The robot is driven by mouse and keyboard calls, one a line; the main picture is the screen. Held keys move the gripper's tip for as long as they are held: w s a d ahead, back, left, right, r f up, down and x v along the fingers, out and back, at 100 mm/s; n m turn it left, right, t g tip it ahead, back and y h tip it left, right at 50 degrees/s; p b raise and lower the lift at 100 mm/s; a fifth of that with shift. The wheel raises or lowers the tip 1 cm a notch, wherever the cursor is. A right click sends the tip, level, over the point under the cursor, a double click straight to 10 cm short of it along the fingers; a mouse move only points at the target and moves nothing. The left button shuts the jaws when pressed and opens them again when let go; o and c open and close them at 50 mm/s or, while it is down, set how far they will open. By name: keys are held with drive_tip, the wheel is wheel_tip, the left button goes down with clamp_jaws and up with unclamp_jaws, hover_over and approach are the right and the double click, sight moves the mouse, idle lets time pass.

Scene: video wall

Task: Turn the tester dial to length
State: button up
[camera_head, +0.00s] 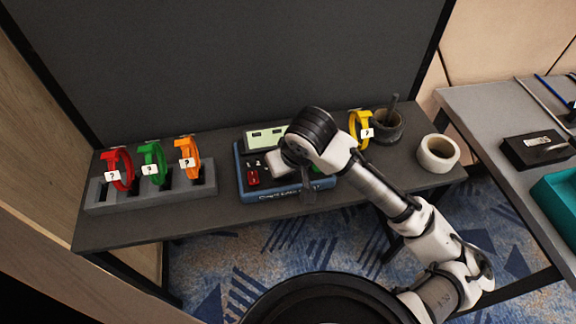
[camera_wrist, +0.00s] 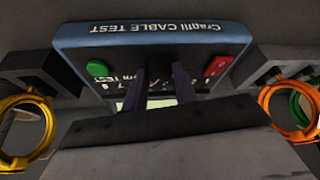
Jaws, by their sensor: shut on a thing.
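The cable tester (camera_head: 243,180) is a blue-edged box with a dark face on the dark bench in the head view. It has a pale display (camera_head: 266,138) at the back and a red part (camera_head: 253,177) at the left. In the wrist view the tester (camera_wrist: 155,33) appears upside down, with a green button (camera_wrist: 98,69) and a red part (camera_wrist: 219,66). My gripper (camera_wrist: 158,82) points down onto its face, its fingers shut on the dark dial (camera_wrist: 159,66) between them. The dial's pointer and most markings are hidden or too small to read. My arm hides the dial in the head view.
Red (camera_head: 118,170), green (camera_head: 152,163) and orange (camera_head: 188,158) cable coils with question-mark tags stand in a grey rack (camera_head: 130,199) at left. A yellow coil (camera_head: 355,124), dark cup (camera_head: 388,128) and tape roll (camera_head: 438,153) are at right. A dark panel rises behind.

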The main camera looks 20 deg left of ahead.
drive_tip(key=shift+m, duration=0.6)
drive_tip(key=o, duration=1)
drive_tip(key=shift+r, duration=0.1)
drive_tip(key=p+v, duration=0.1)
drive_tip(key=v, duration=0.5)
drive_tip(key=p+v, duration=0.1)
drive_tip(key=v, duration=0.6)
drive_tip(key=shift+s+a+r, duration=0.1)
drive_tip(key=shift+s+r, duration=0.2)
